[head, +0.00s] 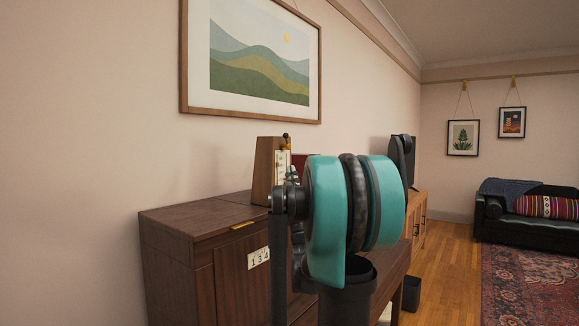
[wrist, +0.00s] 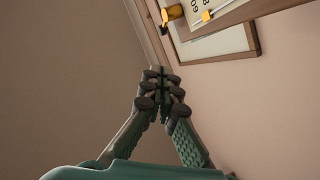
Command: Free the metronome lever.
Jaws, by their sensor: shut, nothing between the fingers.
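The metronome (head: 263,172) is a wooden, tapered body standing on the dark cabinet in the head view. It has a pale scale on its front and a dark piece at its top. In the wrist view, part of its numbered scale (wrist: 196,5) shows at the top edge, with a yellow block (wrist: 207,15) and a brass piece with a dark end (wrist: 172,13). I cannot tell which piece is the lever. My gripper (wrist: 162,88) is shut and empty, its fingertips below and apart from these pieces in the picture. My arm hides the metronome's lower right in the head view.
The dark wooden cabinet (head: 190,235) carries a number label (head: 258,257). A landscape picture (head: 255,75) hangs on the wall above. A dark speaker-like object (head: 411,160) stands farther back. A black sofa (head: 495,225) and a patterned rug (head: 515,285) are at the right.

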